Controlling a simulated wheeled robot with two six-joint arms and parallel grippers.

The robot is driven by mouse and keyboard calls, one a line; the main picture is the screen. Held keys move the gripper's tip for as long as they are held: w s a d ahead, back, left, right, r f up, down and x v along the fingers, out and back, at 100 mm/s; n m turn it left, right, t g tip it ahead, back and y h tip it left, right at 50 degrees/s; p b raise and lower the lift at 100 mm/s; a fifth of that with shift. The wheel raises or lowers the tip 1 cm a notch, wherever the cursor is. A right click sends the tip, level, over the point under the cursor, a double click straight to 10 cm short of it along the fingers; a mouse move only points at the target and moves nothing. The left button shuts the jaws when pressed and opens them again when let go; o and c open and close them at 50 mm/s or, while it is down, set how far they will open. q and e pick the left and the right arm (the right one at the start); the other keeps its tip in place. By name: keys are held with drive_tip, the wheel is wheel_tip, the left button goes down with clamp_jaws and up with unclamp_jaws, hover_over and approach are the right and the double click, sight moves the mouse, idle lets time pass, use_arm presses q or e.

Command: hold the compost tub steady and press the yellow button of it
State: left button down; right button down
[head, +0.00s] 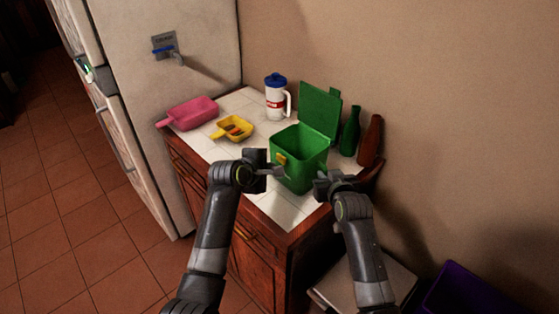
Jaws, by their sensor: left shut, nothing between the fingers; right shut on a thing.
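The green compost tub (301,172) stands upright on the white tiled counter, its lid (319,112) swung up and open at the back. The yellow button (281,159) is on the tub's front left side, near the rim. My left gripper (282,172) is shut and empty, its tip just below the button by the tub's front left side; I cannot tell if it touches. My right gripper (319,182) is shut on the tub at its front right side. Its fingertips are partly hidden.
A pink scoop (192,113), a yellow scoop (236,126) with small contents and a white jug (275,100) with a blue lid stand left of and behind the tub. A green bottle (350,132) and a brown bottle (370,142) stand to its right. The fridge (190,80) borders the counter's left.

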use_arm(q)
drive_tip(key=shift+s+a, duration=1.7)
drive_tip(key=shift+a, duration=0.1)
use_arm(e)
drive_tip(key=c, duration=1.4)
unclamp_jaws()
drive_tip(key=shift+o, duration=0.2)
